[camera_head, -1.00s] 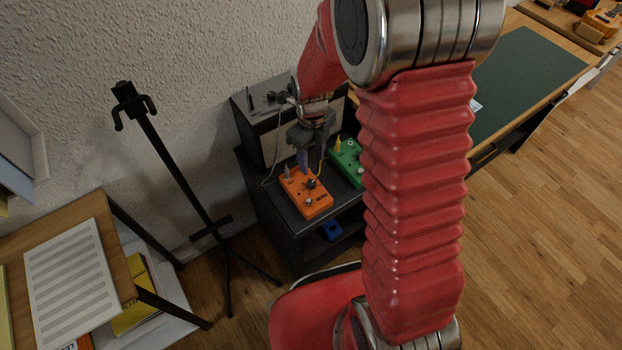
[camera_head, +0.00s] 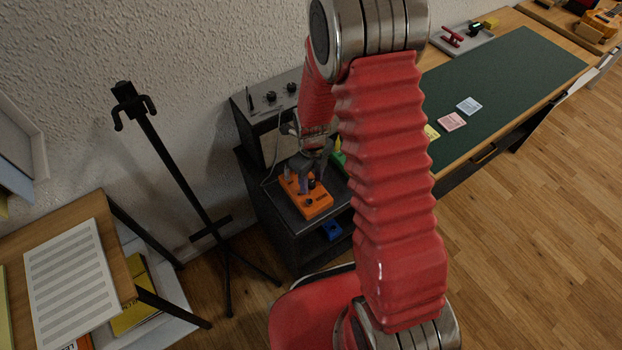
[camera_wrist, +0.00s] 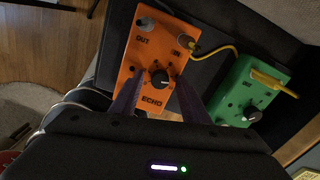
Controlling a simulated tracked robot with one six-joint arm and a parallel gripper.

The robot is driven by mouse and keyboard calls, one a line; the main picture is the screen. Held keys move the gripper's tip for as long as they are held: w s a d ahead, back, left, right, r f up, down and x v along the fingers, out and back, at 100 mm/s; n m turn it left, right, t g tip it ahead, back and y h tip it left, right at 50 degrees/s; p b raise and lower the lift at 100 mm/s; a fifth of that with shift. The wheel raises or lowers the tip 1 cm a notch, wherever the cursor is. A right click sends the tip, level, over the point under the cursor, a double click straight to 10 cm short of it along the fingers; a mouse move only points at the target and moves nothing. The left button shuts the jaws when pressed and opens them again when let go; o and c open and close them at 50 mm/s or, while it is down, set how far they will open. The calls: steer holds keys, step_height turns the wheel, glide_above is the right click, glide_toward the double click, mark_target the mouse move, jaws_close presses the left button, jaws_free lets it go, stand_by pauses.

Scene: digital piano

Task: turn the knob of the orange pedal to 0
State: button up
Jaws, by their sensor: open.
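The orange pedal (camera_head: 320,208) sits on top of the black cabinet, and it fills the middle of the wrist view (camera_wrist: 137,60). It is marked OUT, IN and ECHO. Its black knob with a white mark (camera_wrist: 159,78) lies near the ECHO label. My gripper (camera_head: 307,187) is low over the pedal. In the wrist view my gripper (camera_wrist: 159,84) is open, with one finger on each side of the knob. I cannot tell whether either finger touches it. The knob's scale is too small to read.
A green pedal (camera_wrist: 245,93) with a yellow cable (camera_wrist: 221,50) stands right of the orange one. A grey-topped amplifier (camera_head: 262,104) stands behind. A black stand (camera_head: 170,160) is at left. A blue pedal (camera_head: 331,230) sits on the shelf below.

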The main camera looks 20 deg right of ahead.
steer(key=shift+c, duration=0.3)
steer(key=c, duration=1)
